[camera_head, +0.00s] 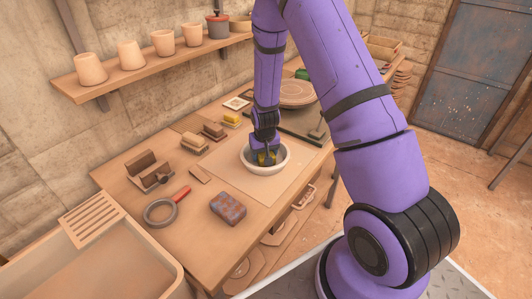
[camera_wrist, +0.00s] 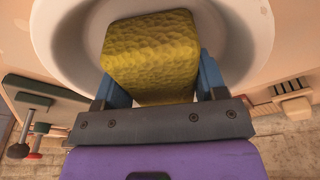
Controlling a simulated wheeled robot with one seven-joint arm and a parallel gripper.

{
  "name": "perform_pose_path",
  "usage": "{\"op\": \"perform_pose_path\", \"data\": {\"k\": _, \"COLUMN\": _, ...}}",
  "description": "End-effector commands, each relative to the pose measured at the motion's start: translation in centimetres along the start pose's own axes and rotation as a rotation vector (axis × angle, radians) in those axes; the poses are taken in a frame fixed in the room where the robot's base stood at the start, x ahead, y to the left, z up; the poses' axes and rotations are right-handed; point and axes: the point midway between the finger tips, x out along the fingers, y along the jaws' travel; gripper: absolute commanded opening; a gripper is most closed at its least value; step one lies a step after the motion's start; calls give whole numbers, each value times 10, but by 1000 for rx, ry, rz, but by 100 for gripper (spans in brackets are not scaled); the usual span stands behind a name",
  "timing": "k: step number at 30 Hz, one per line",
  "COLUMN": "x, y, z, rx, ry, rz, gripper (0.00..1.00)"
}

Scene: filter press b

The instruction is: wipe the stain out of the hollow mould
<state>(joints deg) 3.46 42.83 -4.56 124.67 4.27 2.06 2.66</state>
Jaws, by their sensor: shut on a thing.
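The hollow mould (camera_head: 286,164) is a round white bowl on a pale board on the workbench. My gripper (camera_head: 264,155) points down into it from above. In the wrist view my gripper (camera_wrist: 155,92) is shut on a yellow sponge (camera_wrist: 150,50), with a blue finger on each side. In the wrist view the mould (camera_wrist: 75,40) surrounds the sponge. I cannot tell whether the sponge touches the inner wall. No stain shows; the sponge and gripper hide much of the hollow.
Several blocks and brushes stand along the back of the bench (camera_head: 118,177). A red-handled ring tool (camera_head: 161,212) and a speckled brown block (camera_head: 228,208) lie front left. A round wheel (camera_head: 297,92) stands behind the mould. A sink (camera_head: 85,262) is at left, a pot shelf (camera_head: 150,63) above.

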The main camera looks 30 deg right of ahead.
Motion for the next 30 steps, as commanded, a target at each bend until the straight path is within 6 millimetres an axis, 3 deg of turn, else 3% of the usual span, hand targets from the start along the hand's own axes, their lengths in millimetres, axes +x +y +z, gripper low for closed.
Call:
{"op": "perform_pose_path", "data": {"k": 17, "x": 0, "y": 12, "z": 2, "rx": -1, "ry": -4, "rz": 0, "gripper": 35}}
{"op": "perform_pose_path", "data": {"k": 30, "x": -1, "y": -1, "z": 1, "rx": -2, "ry": -2, "rz": 0, "gripper": 35}}
